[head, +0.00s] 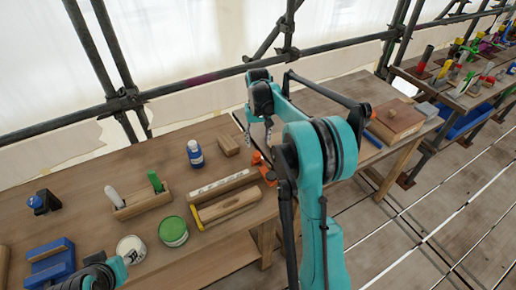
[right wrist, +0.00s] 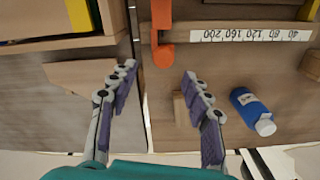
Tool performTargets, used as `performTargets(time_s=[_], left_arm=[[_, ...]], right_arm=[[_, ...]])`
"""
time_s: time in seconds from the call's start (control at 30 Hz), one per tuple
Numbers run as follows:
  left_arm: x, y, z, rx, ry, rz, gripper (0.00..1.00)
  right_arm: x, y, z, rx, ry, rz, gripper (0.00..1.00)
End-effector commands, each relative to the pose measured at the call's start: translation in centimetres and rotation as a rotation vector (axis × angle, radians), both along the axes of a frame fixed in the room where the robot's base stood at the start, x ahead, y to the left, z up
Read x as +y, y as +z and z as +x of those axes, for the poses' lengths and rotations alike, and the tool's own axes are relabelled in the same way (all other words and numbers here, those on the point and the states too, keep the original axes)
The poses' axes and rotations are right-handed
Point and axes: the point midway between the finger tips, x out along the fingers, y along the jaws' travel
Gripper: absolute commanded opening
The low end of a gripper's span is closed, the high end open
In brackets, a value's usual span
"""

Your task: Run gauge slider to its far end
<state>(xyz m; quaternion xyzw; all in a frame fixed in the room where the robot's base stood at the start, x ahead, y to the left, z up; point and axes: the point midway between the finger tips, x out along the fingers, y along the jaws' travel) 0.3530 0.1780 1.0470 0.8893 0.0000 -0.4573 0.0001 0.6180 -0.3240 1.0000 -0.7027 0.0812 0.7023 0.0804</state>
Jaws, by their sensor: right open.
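The gauge is a wooden rail (head: 215,189) with a white numbered scale (right wrist: 250,36). Its orange slider (right wrist: 162,14) sits beyond the 200 mark, close to the rail's left end in the right wrist view. In the head view the orange slider (head: 266,172) is at the right end of the rail, partly hidden by my right arm. An orange tab (right wrist: 163,56) hangs from it. My right gripper (head: 259,124) is open above the bench; in its wrist view the gripper (right wrist: 158,82) has the tab between its spread fingertips, apparently not touching. My left gripper's fingers are not visible.
A blue bottle (head: 195,153) and a small wooden block (head: 228,145) stand behind the gauge. A wooden piece with a yellow end (head: 230,207), a green-topped can (head: 173,231) and a white-topped can (head: 131,249) are in front or left. A second bench (head: 325,96) stands right.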

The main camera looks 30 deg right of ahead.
Motion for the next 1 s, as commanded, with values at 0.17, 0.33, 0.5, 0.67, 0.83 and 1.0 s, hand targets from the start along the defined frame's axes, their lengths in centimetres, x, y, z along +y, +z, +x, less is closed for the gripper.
performTargets(time_s=[0.17,0.33,0.5,0.67,0.83,1.0], left_arm=[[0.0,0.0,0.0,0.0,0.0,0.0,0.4],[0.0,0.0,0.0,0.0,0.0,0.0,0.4],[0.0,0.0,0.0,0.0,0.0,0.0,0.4],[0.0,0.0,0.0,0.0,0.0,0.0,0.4],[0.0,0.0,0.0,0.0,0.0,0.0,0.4],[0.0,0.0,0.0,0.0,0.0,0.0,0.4]], right_arm=[[-0.1,3.4,0.0,0.0,-0.001,0.0,0.49],[-0.1,4.9,0.0,0.0,-0.001,0.0,0.49],[-0.1,5.2,0.0,0.0,-0.001,0.0,0.49],[-0.1,5.1,0.0,0.0,-0.001,0.0,0.49],[-0.1,5.1,0.0,0.0,-0.001,0.0,0.49],[0.7,5.9,-0.8,-0.019,0.008,-0.006,0.49]])
